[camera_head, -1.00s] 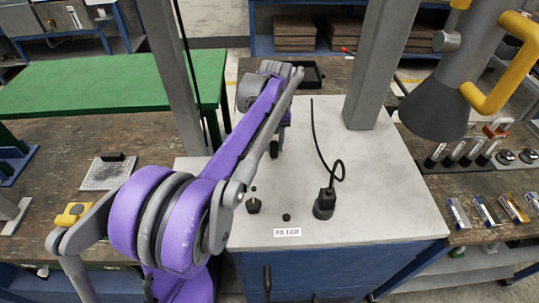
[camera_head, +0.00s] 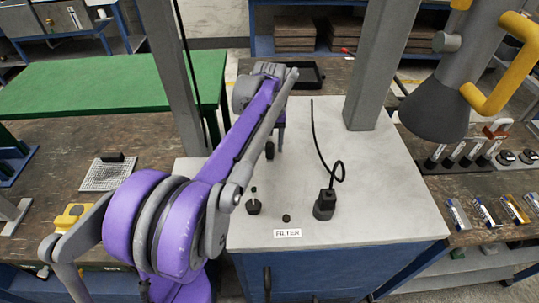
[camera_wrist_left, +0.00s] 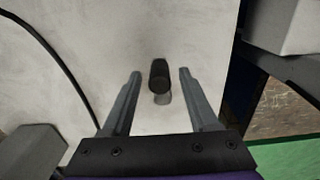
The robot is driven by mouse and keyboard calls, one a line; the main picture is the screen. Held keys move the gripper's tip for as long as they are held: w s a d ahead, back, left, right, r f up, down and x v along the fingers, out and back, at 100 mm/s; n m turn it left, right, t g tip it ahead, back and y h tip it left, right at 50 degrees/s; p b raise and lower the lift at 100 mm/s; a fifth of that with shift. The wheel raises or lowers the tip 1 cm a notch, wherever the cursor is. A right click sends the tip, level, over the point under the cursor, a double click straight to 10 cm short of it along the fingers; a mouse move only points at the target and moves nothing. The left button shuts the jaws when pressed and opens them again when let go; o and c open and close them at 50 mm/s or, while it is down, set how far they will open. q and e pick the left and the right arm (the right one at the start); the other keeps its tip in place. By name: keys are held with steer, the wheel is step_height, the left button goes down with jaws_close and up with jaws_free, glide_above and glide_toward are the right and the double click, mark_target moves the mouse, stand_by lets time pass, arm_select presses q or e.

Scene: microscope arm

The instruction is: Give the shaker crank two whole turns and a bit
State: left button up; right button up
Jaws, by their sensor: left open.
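My left gripper (camera_wrist_left: 158,105) is open in the left wrist view, its two grey fingers apart. A dark, rounded upright knob (camera_wrist_left: 159,75) stands between and slightly beyond the fingertips, with a gap on both sides; it looks like the crank's handle. A paler part shows at its near end. The rest of the crank cannot be made out. In the head view, my left arm reaches over the pale bench top (camera_head: 380,200), and its hand (camera_head: 281,120) is mostly hidden behind the forearm. A dark piece (camera_head: 269,150) shows beside the hand. My right gripper is not in view.
On the bench top are a black switch-like post (camera_head: 253,205), a small black button (camera_head: 286,218), a black plug with cable (camera_head: 324,204) and a FILTER label (camera_head: 287,233). Grey columns (camera_head: 375,70) rise behind. A grey cone-shaped body with yellow handle (camera_head: 440,105) overhangs at right.

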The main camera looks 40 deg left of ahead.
arm_select(q)
steer(key=shift+r, duration=0.1)
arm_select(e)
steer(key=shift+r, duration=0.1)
arm_select(q)
step_height(320, 180, up, 5)
steer(key=shift+w+f+p, duration=0.1)
steer(key=shift+p, duration=1.1)
steer(key=shift+r+p, duration=0.7)
steer(key=shift+r, duration=0.9)
steer(key=shift+f, duration=0.1)
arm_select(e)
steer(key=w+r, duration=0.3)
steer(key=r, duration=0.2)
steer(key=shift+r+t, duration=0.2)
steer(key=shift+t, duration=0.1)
arm_select(q)
step_height(320, 180, down, 8)
steer(key=b, duration=0.5)
steer(key=shift+b, duration=0.3)
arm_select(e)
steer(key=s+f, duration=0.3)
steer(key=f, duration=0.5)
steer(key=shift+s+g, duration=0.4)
